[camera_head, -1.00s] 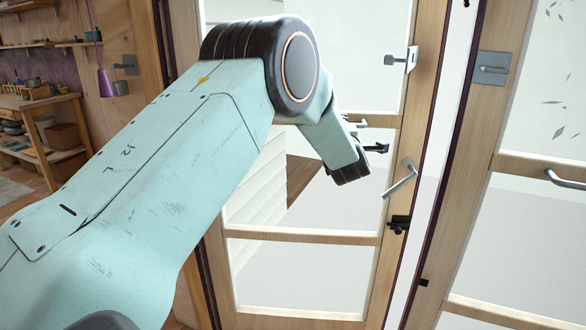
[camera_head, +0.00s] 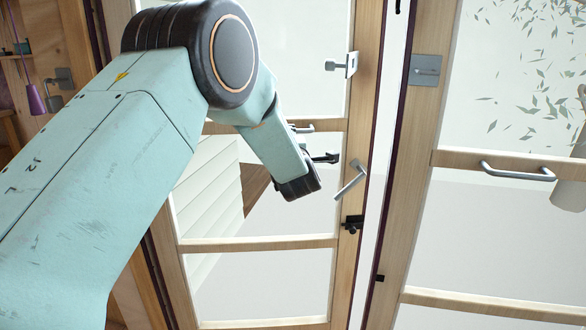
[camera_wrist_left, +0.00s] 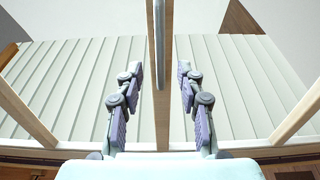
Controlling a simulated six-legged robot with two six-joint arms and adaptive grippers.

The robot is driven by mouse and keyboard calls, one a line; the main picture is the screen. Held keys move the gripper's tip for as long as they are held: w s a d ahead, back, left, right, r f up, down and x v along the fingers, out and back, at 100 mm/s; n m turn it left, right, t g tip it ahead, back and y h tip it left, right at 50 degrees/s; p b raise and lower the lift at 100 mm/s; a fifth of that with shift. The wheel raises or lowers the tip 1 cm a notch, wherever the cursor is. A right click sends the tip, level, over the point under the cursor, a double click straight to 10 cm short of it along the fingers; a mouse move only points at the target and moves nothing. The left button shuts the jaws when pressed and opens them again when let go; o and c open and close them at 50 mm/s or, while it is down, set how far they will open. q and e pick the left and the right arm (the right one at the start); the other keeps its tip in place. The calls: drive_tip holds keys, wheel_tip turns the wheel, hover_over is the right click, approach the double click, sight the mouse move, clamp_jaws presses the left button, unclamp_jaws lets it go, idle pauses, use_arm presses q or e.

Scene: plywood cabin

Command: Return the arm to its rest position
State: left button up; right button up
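My left arm (camera_head: 90,165) comes in from the left, pale teal with a dark round joint, and reaches in front of a glazed wooden door. Its gripper (camera_head: 325,157) shows only as small dark fingers past the wrist, near the door's lever handle (camera_head: 350,181). In the left wrist view the two fingers of this gripper (camera_wrist_left: 158,72) are spread apart. A wooden bar (camera_wrist_left: 160,105) runs between them, with a visible gap on each side, and nothing is held. My right gripper is not in view.
The glazed door (camera_head: 255,243) stands close around the left arm. A second glazed door (camera_head: 400,200) with a metal pull handle (camera_head: 517,172) is at right. A purple hanging lamp (camera_head: 35,99) is at far left. Pale siding (camera_wrist_left: 60,85) lies beyond the fingers.

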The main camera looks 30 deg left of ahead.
use_arm(q)
drive_tip(key=s+d+f+m+g+h, duration=0.4)
drive_tip(key=s+f+m, duration=0.5)
drive_tip(key=f, duration=0.5)
drive_tip(key=s+d+f+m+g+h, duration=0.25)
drive_tip(key=s+d+f+m, duration=0.25)
drive_tip(key=s+f+m, duration=0.7)
drive_tip(key=s+d+f+m+g+h, duration=0.1)
drive_tip(key=s+f+g, duration=0.2)
drive_tip(key=s, duration=0.8)
drive_tip(key=s+d+f+m+g+h, duration=0.1)
drive_tip(key=s+d+f+g, duration=0.1)
drive_tip(key=s+f, duration=0.4)
drive_tip(key=s+d+f+m+g+h, duration=0.1)
drive_tip(key=s+f, duration=0.4)
drive_tip(key=s, duration=1)
drive_tip(key=d+g, duration=0.1)
drive_tip(key=g, duration=0.1)
drive_tip(key=shift+s+g, duration=0.35)
